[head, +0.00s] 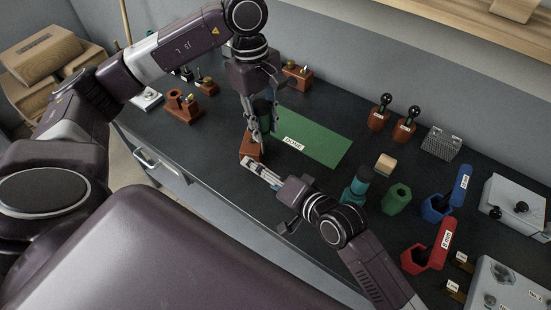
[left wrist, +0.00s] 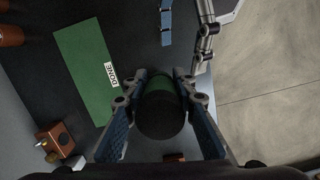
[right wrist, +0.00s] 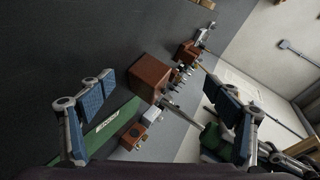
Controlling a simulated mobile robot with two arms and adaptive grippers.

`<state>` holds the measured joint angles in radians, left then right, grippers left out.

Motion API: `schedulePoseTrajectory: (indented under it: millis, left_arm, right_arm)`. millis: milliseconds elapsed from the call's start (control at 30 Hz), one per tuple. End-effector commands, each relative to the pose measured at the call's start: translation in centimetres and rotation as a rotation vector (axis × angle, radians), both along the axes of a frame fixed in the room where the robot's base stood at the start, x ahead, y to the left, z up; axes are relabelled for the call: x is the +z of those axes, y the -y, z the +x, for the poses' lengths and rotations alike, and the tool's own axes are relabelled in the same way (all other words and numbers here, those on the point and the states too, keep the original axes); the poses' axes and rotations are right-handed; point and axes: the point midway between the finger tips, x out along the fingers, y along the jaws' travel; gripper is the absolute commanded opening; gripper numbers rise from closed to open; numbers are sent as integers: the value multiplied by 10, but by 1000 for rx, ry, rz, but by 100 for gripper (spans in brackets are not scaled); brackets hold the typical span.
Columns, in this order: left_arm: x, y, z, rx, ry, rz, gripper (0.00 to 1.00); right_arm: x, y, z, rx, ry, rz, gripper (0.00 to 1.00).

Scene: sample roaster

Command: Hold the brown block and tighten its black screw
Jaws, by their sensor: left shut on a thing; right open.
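The brown block (head: 250,148) stands on the dark bench near its front edge. It also shows ahead of my right fingers in the right wrist view (right wrist: 150,76). My left gripper (head: 258,122) points down over the block, shut on a dark driver with a green band (left wrist: 160,108). The driver hides what lies under it in the left wrist view. My right gripper (head: 262,172) is open and low beside the block, on its front right side. The black screw cannot be made out, and I cannot tell whether the driver tip touches it.
A green mat labelled DONE (head: 318,135) lies right of the block. Other brown blocks with fittings (head: 183,106) stand behind left. A teal-and-black tool (head: 357,186), a green holder (head: 396,199), a blue bin (head: 437,207) and a red bin (head: 425,258) stand to the right.

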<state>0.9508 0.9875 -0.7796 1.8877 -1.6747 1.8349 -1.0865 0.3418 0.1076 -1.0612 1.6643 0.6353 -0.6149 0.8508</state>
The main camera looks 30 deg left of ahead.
Motion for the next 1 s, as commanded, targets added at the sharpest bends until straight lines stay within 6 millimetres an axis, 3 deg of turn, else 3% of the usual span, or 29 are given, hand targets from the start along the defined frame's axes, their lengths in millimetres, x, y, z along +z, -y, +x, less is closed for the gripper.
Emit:
schedulePoseTrajectory:
  millis: [100,200,400,667,1000]
  left_arm:
    - [0,0,0,0,1,0,0]
    - [0,0,0,0,1,0,0]
    - [0,0,0,0,1,0,0]
    - [0,0,0,0,1,0,0]
    - [0,0,0,0,1,0,0]
  right_arm:
    - [12,7,11,105,355,-130,83]
    - [22,11,18,179,604,-226,83]
    - [36,17,27,266,910,-354,83]
    - [36,7,35,288,988,-386,83]
    - [15,-36,58,288,983,-386,83]
